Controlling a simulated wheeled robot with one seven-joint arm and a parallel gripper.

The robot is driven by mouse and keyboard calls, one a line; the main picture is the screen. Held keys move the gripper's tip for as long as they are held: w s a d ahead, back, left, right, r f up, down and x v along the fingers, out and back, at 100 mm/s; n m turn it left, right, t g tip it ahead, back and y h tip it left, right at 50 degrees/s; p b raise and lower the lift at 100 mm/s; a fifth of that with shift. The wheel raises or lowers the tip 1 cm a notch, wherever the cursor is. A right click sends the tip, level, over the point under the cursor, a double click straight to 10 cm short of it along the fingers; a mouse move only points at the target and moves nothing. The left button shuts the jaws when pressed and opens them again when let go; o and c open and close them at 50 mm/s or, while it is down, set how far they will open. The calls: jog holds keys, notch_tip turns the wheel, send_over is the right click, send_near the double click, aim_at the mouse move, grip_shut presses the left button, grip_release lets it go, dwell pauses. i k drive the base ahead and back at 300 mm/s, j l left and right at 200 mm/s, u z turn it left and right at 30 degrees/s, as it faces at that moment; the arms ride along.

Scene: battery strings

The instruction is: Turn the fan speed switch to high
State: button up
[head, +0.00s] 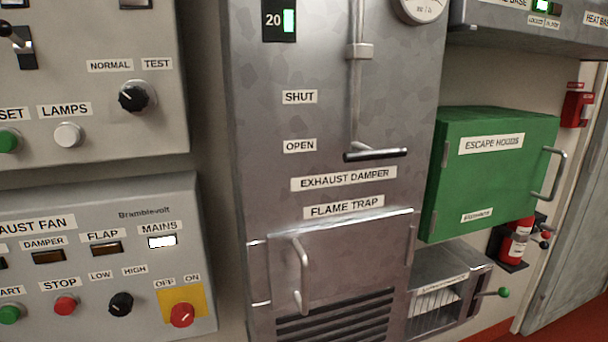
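The fan speed switch (121,303) is a small black rotary knob on the exhaust fan panel (196,225) at the lower left of the head view. The LOW label (101,275) is above it to the left, and the HIGH label (135,270) is above it to the right. The knob is too small to tell for sure which label its pointer faces. My gripper is not in view, and nothing covers the knob.
A red stop button (65,305) is left of the knob. A red OFF/ON switch on a yellow plate (182,315) is to its right. A metal cabinet (270,215) with a protruding flame trap handle (301,275) stands right of the panel. A green escape hoods box (490,180) is farther right.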

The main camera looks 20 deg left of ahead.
aim_at(122, 304)
jog(key=u, duration=1.4)
